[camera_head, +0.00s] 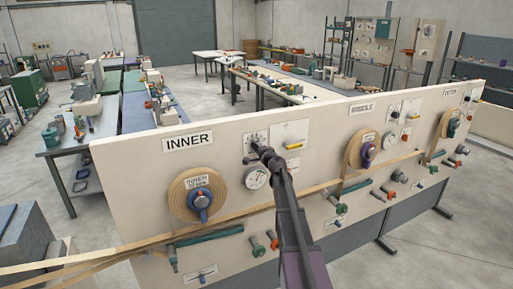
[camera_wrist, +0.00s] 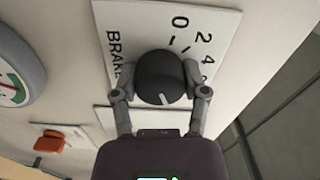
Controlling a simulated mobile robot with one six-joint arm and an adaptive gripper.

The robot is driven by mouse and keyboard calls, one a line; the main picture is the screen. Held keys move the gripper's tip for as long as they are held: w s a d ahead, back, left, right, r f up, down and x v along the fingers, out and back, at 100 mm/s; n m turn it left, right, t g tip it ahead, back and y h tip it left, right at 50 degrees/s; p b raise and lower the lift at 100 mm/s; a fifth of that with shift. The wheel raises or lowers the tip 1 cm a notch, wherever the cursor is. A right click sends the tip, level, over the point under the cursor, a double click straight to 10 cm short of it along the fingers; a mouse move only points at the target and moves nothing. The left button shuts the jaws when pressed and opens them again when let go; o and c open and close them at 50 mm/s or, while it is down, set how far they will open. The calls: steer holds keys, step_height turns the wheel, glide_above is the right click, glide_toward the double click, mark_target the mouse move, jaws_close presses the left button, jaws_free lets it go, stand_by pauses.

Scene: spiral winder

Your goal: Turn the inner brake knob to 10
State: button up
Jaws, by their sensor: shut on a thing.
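The inner brake knob (camera_wrist: 160,80) is a dark round knob with a white pointer line, in the middle of the wrist view. It sits on a white scale plate (camera_wrist: 222,22) marked BRAKE, with 0, 2 and 4 readable. The pointer line points down in the wrist view, away from the 0; the number there is hidden. My gripper (camera_wrist: 164,74) is shut on the knob, one finger on each side. In the head view my gripper (camera_head: 266,155) is at the plate (camera_head: 250,136) right of the INNER sign (camera_head: 190,140), and covers the knob.
A round gauge (camera_head: 256,178) is just below my gripper; it also shows in the wrist view (camera_wrist: 15,75). An orange knob (camera_wrist: 60,140) is nearby.

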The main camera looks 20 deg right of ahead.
steer(key=shift+w+m, duration=0.1)
steer(key=shift+m, duration=0.6)
steer(key=o, duration=1.1)
steer(key=shift+o, duration=0.2)
steer(key=shift+s, duration=0.2)
steer(key=s, duration=1.1)
steer(key=shift+s+d, duration=0.2)
steer(key=shift+s, duration=0.2)
